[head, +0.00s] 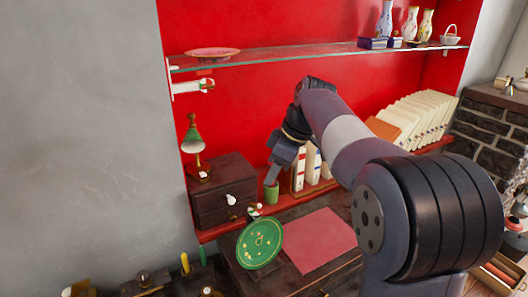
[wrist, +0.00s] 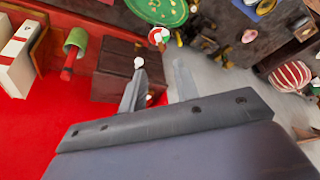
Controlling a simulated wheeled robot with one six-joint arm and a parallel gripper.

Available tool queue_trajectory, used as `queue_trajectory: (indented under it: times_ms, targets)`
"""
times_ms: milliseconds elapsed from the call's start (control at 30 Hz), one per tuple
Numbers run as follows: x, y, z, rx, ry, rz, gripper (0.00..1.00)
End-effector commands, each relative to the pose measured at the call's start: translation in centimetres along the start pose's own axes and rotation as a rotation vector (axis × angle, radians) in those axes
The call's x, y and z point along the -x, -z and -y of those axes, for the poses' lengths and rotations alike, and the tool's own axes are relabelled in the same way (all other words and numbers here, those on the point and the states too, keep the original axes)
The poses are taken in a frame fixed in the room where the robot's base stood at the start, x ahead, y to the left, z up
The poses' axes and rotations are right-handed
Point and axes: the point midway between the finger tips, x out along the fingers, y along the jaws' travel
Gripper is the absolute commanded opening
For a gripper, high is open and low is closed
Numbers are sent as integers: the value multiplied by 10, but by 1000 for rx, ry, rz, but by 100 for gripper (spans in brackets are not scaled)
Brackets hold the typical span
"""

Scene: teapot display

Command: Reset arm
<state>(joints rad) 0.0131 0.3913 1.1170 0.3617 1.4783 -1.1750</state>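My arm reaches from the lower right of the head view toward the red alcove. My gripper (head: 273,178) shows there small and dark, in front of the alcove in line with a small green cup (head: 271,193); I cannot tell the gap between them. In the wrist view my gripper (wrist: 158,84) has its two grey fingers apart, with nothing held between them. The dark drawer box (wrist: 112,68) and grey wall show behind the fingers. The green cup (wrist: 75,42) is off to the upper left there.
A glass shelf (head: 290,57) with vases and a pink plate (head: 212,52) runs above the arm. A green patterned plate (head: 260,243) and red mat (head: 318,240) are on the dark table below. A green lamp (head: 192,135) stands on the drawer box (head: 222,180). Books (head: 420,115) line the right.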

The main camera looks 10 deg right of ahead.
Motion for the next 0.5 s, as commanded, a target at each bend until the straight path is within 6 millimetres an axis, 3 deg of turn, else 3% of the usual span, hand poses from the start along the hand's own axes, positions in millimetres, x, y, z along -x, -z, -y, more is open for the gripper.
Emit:
queue_trajectory:
  times_ms: [500]
  targets:
    - [-86, 0, 1, 0, 4, 2, 30]
